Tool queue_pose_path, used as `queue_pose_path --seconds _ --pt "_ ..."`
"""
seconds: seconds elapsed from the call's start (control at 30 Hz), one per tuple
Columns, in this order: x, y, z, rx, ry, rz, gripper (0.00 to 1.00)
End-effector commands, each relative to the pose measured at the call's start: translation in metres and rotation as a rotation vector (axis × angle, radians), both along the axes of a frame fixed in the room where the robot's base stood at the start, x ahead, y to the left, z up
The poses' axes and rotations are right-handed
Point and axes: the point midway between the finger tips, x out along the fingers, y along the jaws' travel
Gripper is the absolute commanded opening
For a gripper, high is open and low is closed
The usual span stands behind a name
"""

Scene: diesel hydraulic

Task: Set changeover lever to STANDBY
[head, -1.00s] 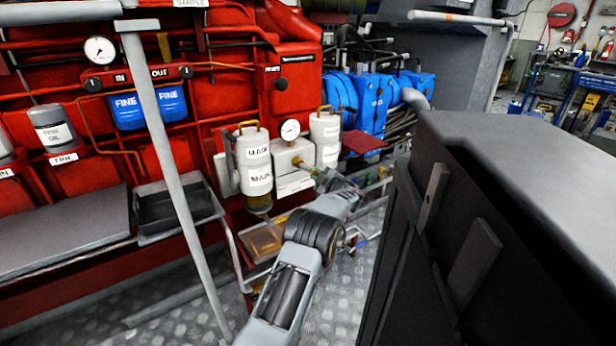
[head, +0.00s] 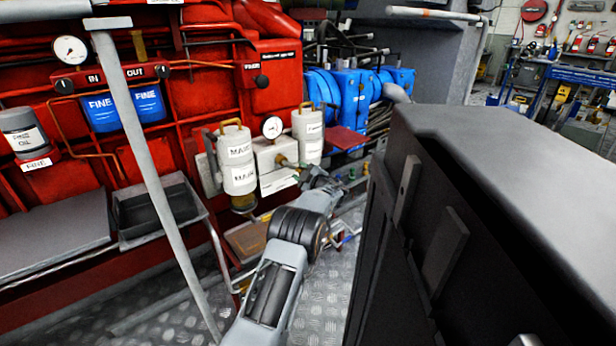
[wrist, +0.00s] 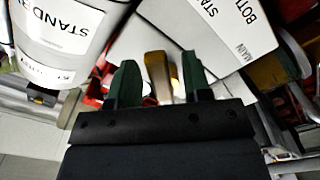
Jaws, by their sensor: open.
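The changeover lever (wrist: 158,78), with a tan-brass grip, stands between the two green fingers of my gripper (wrist: 159,64) in the wrist view. The fingers are open, with a gap showing on each side of it. Behind it is a white label block (wrist: 225,38) with STAND, BOTH and MAIN lettering, partly cut off and upside down or tilted. A white canister marked STANDBY (wrist: 60,35) is at upper left. In the head view, my gripper (head: 308,178) is by the white block (head: 278,178). The lever's pointing direction is unclear.
The MAIN canister (head: 237,160) and a second white canister (head: 308,140) flank the block, with a gauge (head: 272,127) above it. Blue housings (head: 350,100) stand behind. A grey post (head: 150,170) rises at left, and a dark cabinet (head: 480,200) fills the right side.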

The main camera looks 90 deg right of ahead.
Motion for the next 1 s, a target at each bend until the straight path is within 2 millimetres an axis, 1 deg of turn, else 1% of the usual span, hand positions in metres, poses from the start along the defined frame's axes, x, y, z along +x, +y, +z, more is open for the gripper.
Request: queue_pose_path --seconds 0.17,0.4,0.6,0.8,1.0 --pt "-0.017 0.018 0.004 0.003 -0.002 -0.004 0.45" --pt "-0.049 0.057 0.004 0.003 -0.001 -0.005 0.45" --pt "-0.071 0.084 0.003 0.0 -0.001 -0.004 0.45" --pt "-0.083 0.099 0.001 0.0 0.0 -0.002 0.45" --pt "-0.087 0.105 0.001 -0.001 0.001 -0.001 0.45"
